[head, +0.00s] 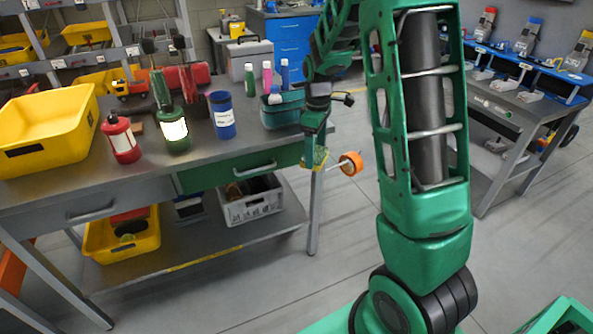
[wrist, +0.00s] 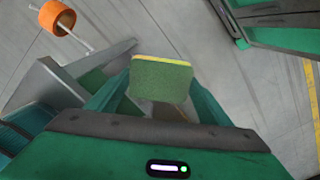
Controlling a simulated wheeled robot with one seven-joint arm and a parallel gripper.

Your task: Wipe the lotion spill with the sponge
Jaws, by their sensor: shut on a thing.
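A green sponge with a yellow layer (wrist: 162,82) is between the fingers of my gripper (wrist: 158,98) in the wrist view. My gripper is shut on it. In the head view my gripper (head: 314,148) hangs at the right end of the grey workbench (head: 235,136), with the sponge (head: 319,157) at its tip, just beyond the bench's edge. In the wrist view the floor shows beyond the sponge. I cannot make out a lotion spill in either view.
An orange roll on a rod (head: 350,164) sticks out beside my gripper. A teal bin with bottles (head: 282,113), a blue canister (head: 221,114), lanterns (head: 121,140) and a yellow bin (head: 45,137) stand on the bench. Its front middle is clear.

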